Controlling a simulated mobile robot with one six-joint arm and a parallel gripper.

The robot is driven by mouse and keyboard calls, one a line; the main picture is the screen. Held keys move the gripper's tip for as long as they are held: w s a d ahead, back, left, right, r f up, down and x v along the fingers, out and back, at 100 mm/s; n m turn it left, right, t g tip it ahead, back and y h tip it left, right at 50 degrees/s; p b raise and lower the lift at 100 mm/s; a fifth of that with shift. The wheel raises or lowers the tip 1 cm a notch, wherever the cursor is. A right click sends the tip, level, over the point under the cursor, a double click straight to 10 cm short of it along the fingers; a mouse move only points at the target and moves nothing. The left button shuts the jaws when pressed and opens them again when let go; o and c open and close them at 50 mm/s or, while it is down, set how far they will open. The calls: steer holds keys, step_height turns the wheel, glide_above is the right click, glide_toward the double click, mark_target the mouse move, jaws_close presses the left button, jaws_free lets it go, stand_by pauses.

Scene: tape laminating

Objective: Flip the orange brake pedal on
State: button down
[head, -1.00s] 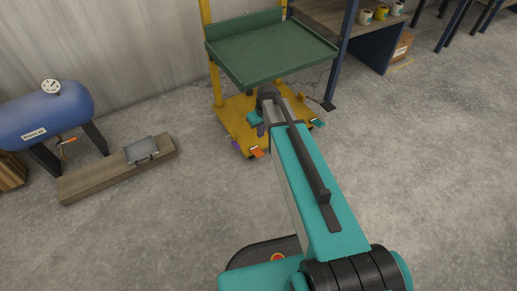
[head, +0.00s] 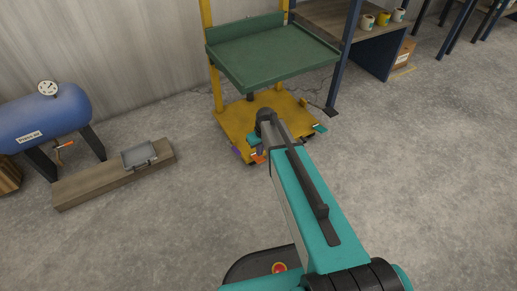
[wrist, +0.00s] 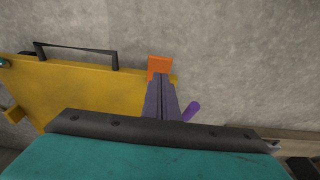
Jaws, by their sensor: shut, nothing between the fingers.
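The orange brake pedal (head: 258,159) is at the near corner of the cart's yellow base (head: 235,120), low by the floor. In the wrist view the orange pedal (wrist: 160,64) is a flat orange block at top centre. My gripper (wrist: 158,80) is shut and empty, its grey-purple fingers pointing at the pedal. The fingertips overlap the pedal's lower edge in that view; I cannot tell whether they touch it. In the head view my wrist covers most of the fingers. The pedal's tilt is hard to tell.
A purple pedal (wrist: 192,111) is right of the fingers in the wrist view. A teal pedal (head: 320,128) is at the base's right corner. The green tray (head: 270,55) overhangs the base. A wooden beam (head: 85,190) lies left. Open floor surrounds the cart's near side.

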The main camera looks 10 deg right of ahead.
mark_target(261, 160)
steer(key=shift+s+d+f+b, duration=0.1)
steer(key=shift+s+f+b, duration=0.15)
steer(key=shift+f, duration=0.45)
steer(key=shift+s+d+f+b, duration=0.15)
steer(key=shift+f+b, duration=0.15)
steer(key=shift+f, duration=0.4)
steer(key=shift+a, duration=0.1)
steer(key=shift+a, duration=0.35)
steer(key=shift+d, duration=0.45)
steer(key=shift+s+d+f, duration=0.1)
steer(key=shift+s+d, duration=0.05)
steer(key=shift+d, duration=0.1)
